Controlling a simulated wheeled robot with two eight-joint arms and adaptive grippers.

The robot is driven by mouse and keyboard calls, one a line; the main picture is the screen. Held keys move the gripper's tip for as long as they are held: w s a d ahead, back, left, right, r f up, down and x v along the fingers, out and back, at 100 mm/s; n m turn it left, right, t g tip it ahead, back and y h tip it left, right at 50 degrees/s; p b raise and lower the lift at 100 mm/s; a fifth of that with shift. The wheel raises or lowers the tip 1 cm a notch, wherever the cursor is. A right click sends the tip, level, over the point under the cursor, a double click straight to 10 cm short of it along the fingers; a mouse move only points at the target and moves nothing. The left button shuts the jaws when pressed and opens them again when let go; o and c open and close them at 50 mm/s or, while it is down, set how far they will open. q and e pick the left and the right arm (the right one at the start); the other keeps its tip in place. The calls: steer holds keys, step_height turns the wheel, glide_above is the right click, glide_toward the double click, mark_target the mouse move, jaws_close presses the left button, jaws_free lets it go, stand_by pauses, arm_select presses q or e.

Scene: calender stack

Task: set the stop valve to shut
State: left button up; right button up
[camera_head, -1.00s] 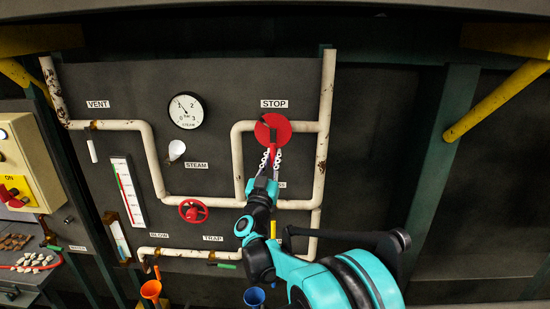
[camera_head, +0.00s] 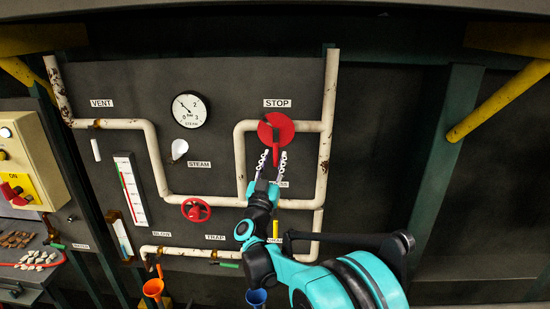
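The stop valve (camera_head: 276,129) is a red disc on the white pipe, under the STOP label (camera_head: 277,103). Its red lever (camera_head: 276,155) points almost straight down. My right gripper (camera_head: 273,162) reaches up from below with its fingers spread, one on each side of the lever's lower end. There is a visible gap between the fingers and the lever in the picture; their depth relative to it is hard to tell. My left gripper is not in view.
A red handwheel (camera_head: 196,209) sits on the lower pipe, left of my arm. A pressure gauge (camera_head: 188,110) and a white funnel (camera_head: 179,149) are further up-left. Orange (camera_head: 153,288) and blue (camera_head: 256,297) funnels stand below. The dark wall right of the panel is clear.

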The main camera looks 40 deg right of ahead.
steer(key=v, duration=1)
steer(key=shift+s+a+f, duration=0.2)
steer(key=shift+s+a, duration=0.05)
steer(key=shift+a, duration=0.05)
